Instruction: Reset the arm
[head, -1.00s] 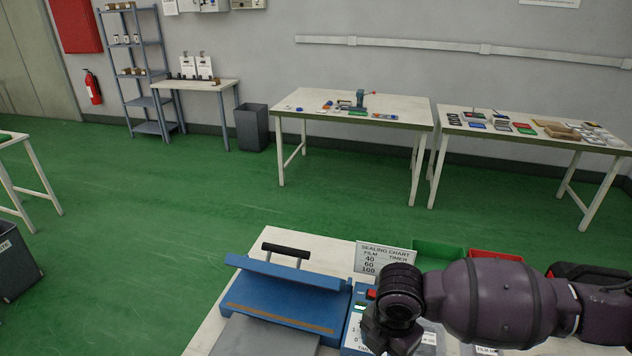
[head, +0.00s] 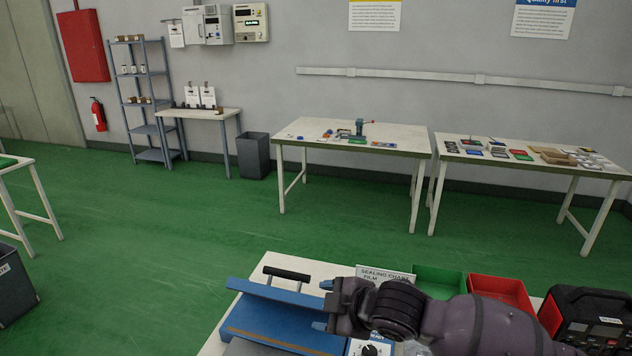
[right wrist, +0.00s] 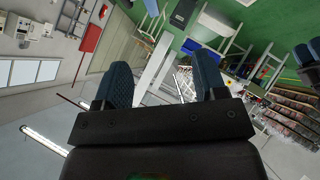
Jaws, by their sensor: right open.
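My right arm comes in from the lower right in the head view. Its gripper (head: 325,305) is above the near bench, in front of the sealing chart and beside the blue sealer (head: 262,312). In the right wrist view the two blue-padded fingers (right wrist: 165,90) stand wide apart with nothing between them. That view is tilted and looks out over the room.
The near bench (head: 222,342) holds the sealing chart (head: 384,274), a green bin (head: 438,282), a red bin (head: 500,290) and a black-and-red device (head: 588,318). Green floor (head: 150,240) lies clear between.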

